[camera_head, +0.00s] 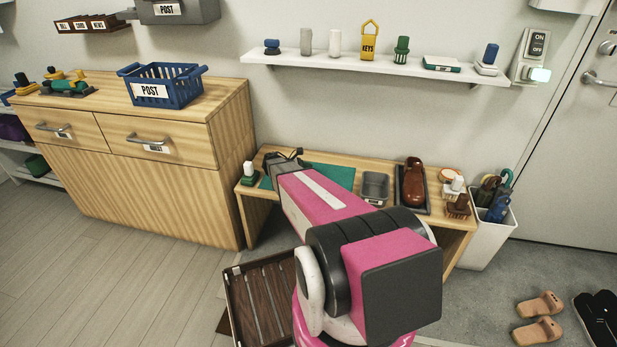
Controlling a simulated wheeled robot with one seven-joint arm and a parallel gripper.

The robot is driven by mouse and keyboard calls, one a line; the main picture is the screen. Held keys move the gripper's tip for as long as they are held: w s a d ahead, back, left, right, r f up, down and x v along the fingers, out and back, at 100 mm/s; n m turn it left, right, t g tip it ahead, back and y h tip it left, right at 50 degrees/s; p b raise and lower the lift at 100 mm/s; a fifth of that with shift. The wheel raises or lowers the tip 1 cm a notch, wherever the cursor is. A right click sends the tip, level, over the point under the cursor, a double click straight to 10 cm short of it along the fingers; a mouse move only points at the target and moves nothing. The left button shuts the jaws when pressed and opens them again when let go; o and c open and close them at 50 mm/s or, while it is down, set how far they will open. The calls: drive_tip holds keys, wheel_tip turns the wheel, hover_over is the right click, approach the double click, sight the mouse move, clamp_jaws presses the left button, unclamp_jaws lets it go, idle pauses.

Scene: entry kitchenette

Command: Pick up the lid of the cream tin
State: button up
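A small round cream-and-orange item (450,175) lies near the right end of the low wooden bench; it may be the cream tin. It is too small to tell its lid apart from its body. My gripper (284,156) is at the bench's left part, over or near the green mat (333,174), well to the left of that item. Its dark fingers are small and seen from behind the arm, so I cannot tell whether they are open or shut. Nothing is clearly seen held. My pink arm hides the middle front of the bench.
A grey bin (374,187), a brown shoe on a dark tray (428,205), and brushes (457,207) stand on the bench (245,195). A green-based brush (249,174) is near my gripper. A wall shelf (290,60) hangs above. An umbrella bin (489,240) stands right.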

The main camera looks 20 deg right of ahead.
drive_tip(key=c, duration=0.9)
drive_tip(key=shift+r, duration=0.15)
